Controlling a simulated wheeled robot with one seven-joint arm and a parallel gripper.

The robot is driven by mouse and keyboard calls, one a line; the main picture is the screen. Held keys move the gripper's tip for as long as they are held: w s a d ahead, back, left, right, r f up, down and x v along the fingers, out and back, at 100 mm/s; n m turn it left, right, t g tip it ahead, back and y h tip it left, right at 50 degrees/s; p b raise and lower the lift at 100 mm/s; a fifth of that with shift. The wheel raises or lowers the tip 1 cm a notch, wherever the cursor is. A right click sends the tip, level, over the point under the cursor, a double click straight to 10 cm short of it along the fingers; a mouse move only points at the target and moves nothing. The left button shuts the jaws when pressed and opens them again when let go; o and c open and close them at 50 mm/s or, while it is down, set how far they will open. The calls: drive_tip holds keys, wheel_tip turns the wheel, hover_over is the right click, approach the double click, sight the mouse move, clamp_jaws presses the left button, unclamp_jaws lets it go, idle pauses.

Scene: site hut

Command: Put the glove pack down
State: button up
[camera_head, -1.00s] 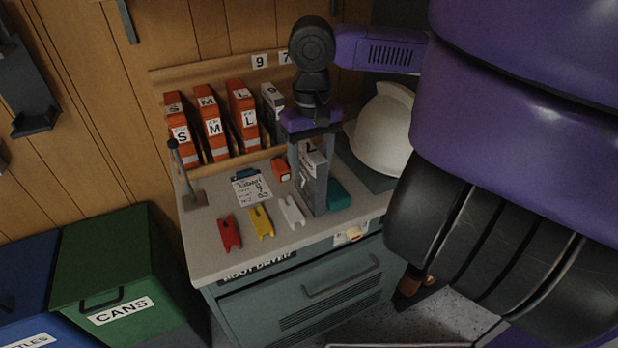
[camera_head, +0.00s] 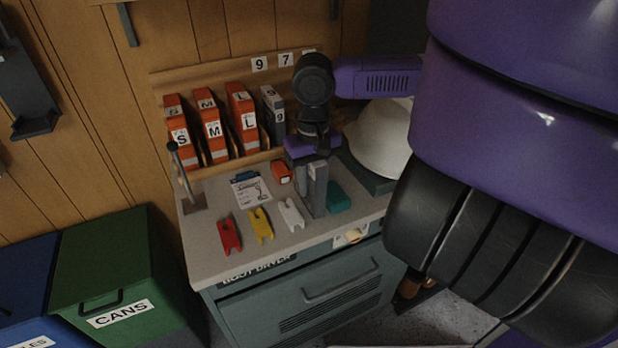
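My gripper (camera_head: 311,192) points down over the right part of the bench top, its fingertips low near the surface. A narrow grey upright shape shows at the fingers. Another grey pack marked 9 (camera_head: 273,112) stands in the rack behind, to the left of my gripper. No loose glove pack lies in the open on the bench.
The bench top (camera_head: 205,245) holds red (camera_head: 229,236), yellow (camera_head: 261,225) and white (camera_head: 291,214) clips, a paper sheet (camera_head: 250,191), an orange item (camera_head: 281,172) and a teal block (camera_head: 337,196). Orange packs (camera_head: 211,130) stand behind; a white helmet (camera_head: 378,140) is at right.

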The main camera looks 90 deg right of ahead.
clamp_jaws()
drive_tip(key=shift+r, duration=0.15)
wheel_tip(320, 180, up, 20)
drive_tip(key=p, duration=0.1)
